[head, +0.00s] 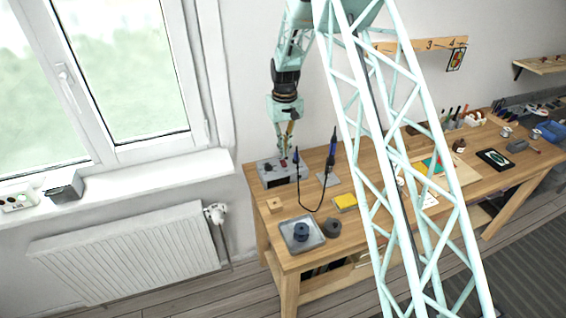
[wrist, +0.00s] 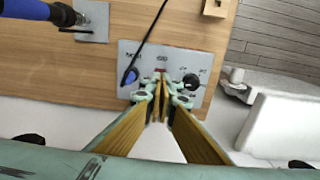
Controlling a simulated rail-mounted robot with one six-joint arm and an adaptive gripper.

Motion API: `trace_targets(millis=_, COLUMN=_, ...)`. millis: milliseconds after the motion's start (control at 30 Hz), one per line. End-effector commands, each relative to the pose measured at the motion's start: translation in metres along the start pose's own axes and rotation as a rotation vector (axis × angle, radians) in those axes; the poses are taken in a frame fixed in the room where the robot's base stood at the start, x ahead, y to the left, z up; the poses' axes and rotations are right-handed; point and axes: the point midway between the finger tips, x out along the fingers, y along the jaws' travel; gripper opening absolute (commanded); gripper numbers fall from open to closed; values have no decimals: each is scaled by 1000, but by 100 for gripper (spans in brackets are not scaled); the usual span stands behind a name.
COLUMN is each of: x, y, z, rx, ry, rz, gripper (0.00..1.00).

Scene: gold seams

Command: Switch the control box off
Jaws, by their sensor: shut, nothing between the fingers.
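The control box (head: 270,177) is a grey box at the left end of the wooden workbench. In the wrist view its light panel (wrist: 178,62) carries a blue round part (wrist: 130,76), a black knob (wrist: 190,80) and a small red part near the fingertips. A dark cable runs from the box. My gripper (head: 284,153) points down over the box, and in the wrist view (wrist: 161,90) its fingers are shut with nothing between them. The fingertips hide part of the panel. I cannot tell whether they touch it, nor the switch's position.
A blue soldering iron (head: 332,150) stands upright on a grey base right of the box. A wooden block (head: 273,204), a metal tray (head: 289,238) with a dark spool and a yellow pad (head: 345,201) lie nearby. A radiator (head: 130,255) and windowsill are left.

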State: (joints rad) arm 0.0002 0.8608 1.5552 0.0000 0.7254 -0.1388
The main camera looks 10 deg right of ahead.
Motion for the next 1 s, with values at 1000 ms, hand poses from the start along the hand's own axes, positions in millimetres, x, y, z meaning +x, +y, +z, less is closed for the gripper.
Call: trace_targets(millis=1000, x=-18, y=0, z=2, rx=1, ry=2, rz=0, gripper=0)
